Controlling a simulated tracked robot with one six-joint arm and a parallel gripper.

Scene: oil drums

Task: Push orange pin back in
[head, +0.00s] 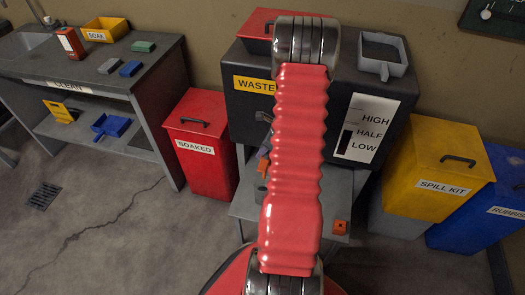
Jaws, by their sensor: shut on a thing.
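My red ribbed arm (295,150) rises through the middle of the head view and covers much of the black tank (384,105) marked WASTE and HIGH, HALF, LOW. Small orange, blue and grey parts (264,150) show at the arm's left edge, in front of the tank. I cannot tell whether the orange pin is among them. An orange block (340,227) with a dark spot sits on the grey stand (337,207) below the tank, right of my arm. I cannot make out my gripper; my arm hides the area behind it.
A red SOAKED bin (201,165) stands left of the tank. A yellow SPILL KIT bin (437,168) and a blue RUBBISH bin (500,205) stand right. A grey tray (383,66) and a red box (258,25) sit on top. A workbench (130,75) is far left. The left floor is clear.

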